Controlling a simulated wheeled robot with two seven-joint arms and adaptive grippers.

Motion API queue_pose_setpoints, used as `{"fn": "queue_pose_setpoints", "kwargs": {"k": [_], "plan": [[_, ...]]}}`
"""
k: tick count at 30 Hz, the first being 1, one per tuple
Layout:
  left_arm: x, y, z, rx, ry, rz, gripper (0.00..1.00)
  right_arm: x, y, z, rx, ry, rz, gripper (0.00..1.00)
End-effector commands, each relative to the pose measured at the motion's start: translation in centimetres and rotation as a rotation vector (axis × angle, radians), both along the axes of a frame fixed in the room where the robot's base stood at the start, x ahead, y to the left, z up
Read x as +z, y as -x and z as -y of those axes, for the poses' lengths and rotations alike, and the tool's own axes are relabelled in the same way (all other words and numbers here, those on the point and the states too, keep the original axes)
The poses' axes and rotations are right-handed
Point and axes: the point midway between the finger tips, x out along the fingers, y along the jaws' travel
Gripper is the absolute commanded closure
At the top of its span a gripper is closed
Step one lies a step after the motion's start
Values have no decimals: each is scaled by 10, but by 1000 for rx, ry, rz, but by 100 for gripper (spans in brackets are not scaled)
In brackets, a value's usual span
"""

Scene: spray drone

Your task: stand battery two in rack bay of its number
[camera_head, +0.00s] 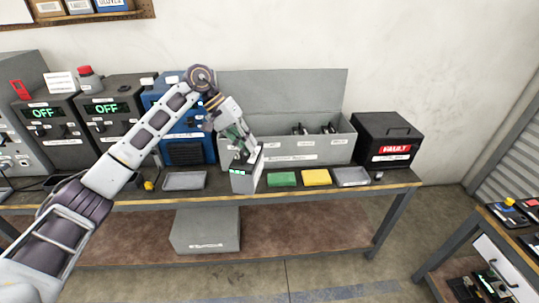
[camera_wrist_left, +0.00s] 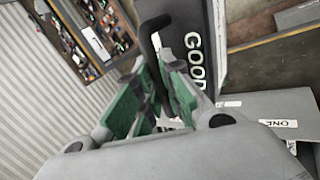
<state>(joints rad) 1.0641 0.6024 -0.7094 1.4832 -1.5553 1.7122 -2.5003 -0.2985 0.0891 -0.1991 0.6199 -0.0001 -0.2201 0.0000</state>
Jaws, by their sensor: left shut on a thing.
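My left gripper (camera_head: 241,146) is shut on the black handle of a grey and dark battery (camera_head: 244,181). It holds the battery, slightly tilted, in front of the grey open-lidded box at the bench's front edge. In the left wrist view, the handle (camera_wrist_left: 150,35) passes between the green finger pads of the gripper (camera_wrist_left: 157,85), beside a dark face (camera_wrist_left: 193,35) marked GOOD. The battery's number cannot be read. The grey box (camera_head: 300,152) at the back holds several dark-handled items; its labels are too small to read. My right gripper is not in view.
Green (camera_head: 282,179) and yellow (camera_head: 316,177) pads lie between grey trays (camera_head: 184,181) (camera_head: 351,177) along the bench front. A black VAULT box (camera_head: 386,140) stands right. In the wrist view, a grey surface (camera_wrist_left: 250,105) carries a ONE label.

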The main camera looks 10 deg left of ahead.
Motion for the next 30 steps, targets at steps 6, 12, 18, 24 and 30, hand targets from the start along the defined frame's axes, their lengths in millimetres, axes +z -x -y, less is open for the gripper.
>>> {"fn": "queue_pose_setpoints", "kwargs": {"k": [6, 12, 18, 24, 30], "plan": [[28, -5, 13, -20, 5, 11, 100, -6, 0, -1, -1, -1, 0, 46], [48, -6, 26, -40, 3, 11, 100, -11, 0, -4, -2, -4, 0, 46], [66, -5, 39, -55, 1, 11, 100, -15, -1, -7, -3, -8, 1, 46], [79, -2, 51, -65, -1, 11, 100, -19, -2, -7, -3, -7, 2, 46], [83, 5, 64, -48, -4, 9, 100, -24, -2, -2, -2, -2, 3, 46]]}}
